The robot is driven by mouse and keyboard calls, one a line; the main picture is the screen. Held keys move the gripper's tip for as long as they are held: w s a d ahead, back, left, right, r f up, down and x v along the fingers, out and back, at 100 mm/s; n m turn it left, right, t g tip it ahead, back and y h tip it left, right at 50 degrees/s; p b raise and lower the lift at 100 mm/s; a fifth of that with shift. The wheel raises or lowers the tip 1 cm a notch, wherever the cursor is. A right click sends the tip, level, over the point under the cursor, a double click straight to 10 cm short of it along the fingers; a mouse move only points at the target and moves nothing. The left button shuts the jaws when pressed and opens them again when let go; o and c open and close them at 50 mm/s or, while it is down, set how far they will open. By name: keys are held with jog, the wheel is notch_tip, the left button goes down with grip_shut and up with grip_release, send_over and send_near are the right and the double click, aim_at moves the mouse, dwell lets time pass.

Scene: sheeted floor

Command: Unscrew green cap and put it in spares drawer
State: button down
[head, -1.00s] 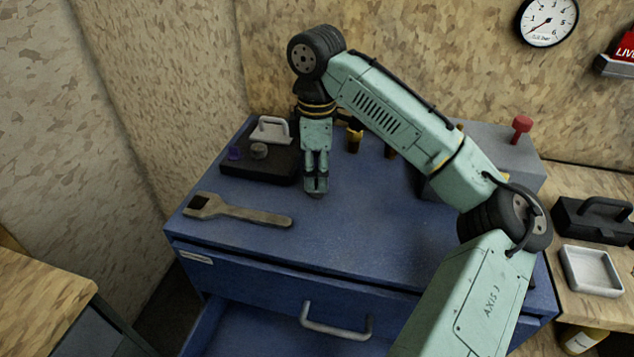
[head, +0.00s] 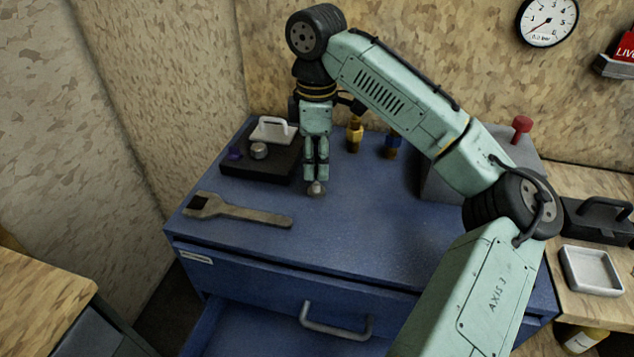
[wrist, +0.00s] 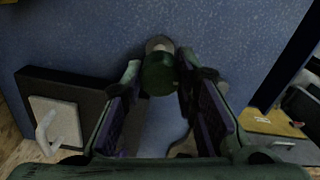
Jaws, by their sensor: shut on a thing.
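My gripper (head: 316,182) points down over the blue cabinet top. Its fingers are shut on the green cap (wrist: 158,76), which shows between the fingertips in the wrist view. A small grey metal piece (wrist: 159,44) shows at the far end of the cap; it also shows just below the fingertips in the head view (head: 316,188). I cannot tell whether cap and grey piece are joined or apart. A blue drawer (head: 255,338) stands open at the bottom of the head view, partly cut off. The label (head: 195,257) on the cabinet front is unreadable.
A black block (head: 262,165) with a white handle, grey knob and purple piece stands left of the gripper. A wrench (head: 240,212) lies in front. Brass fittings with yellow (head: 354,134) and blue (head: 393,143) tops stand behind. A grey box (head: 440,175) stands right.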

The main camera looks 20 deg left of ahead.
aim_at(317, 161)
jog(key=shift+r, duration=0.35)
jog(key=shift+r, duration=1.9)
